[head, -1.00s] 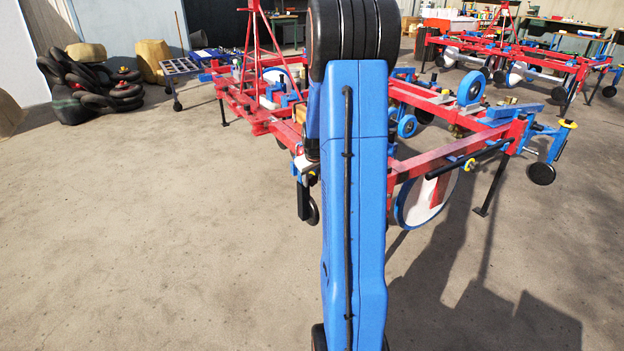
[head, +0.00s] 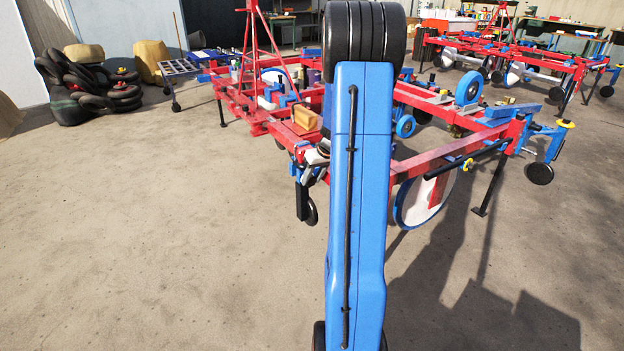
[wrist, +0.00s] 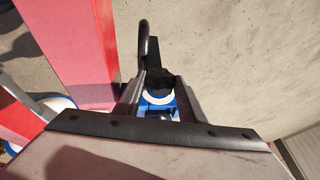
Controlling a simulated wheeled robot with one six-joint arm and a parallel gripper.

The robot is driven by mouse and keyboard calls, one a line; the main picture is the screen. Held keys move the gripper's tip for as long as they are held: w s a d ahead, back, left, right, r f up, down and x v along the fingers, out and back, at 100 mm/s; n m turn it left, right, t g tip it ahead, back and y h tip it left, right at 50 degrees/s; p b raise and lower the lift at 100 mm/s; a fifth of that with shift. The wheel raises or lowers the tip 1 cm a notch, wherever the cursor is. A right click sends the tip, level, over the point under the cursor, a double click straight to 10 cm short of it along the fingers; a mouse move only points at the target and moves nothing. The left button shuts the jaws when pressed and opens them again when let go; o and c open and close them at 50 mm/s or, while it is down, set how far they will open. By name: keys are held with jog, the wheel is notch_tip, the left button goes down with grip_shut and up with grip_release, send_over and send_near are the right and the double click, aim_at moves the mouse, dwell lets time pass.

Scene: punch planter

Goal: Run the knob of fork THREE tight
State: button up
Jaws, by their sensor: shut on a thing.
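In the wrist view, a dark knob (wrist: 159,78) sits between the fingertips of my gripper (wrist: 160,88), above a white ring (wrist: 158,98) and a blue fork part (wrist: 160,111). My gripper is shut on the knob. The fork's number cannot be read. In the head view, my blue arm hides most of this spot. A grey piece at the near left corner of the red frame (head: 420,163) shows just left of the arm. How tight the knob is cannot be seen.
A red beam (wrist: 85,50) and a black hooked rod (wrist: 143,42) lie close to the fingers in the wrist view. A white disc (head: 415,205) hangs under the frame. Black tyres (head: 85,88) are piled at the far left. The concrete floor in front is clear.

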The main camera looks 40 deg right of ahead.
jog(key=o, duration=1)
jog(key=shift+o, duration=0.2)
jog(key=v, duration=1.7)
jog(key=shift+r, duration=0.2)
jog(key=shift+s, duration=0.1)
jog(key=v, duration=1.7)
jog(key=shift+r, duration=0.2)
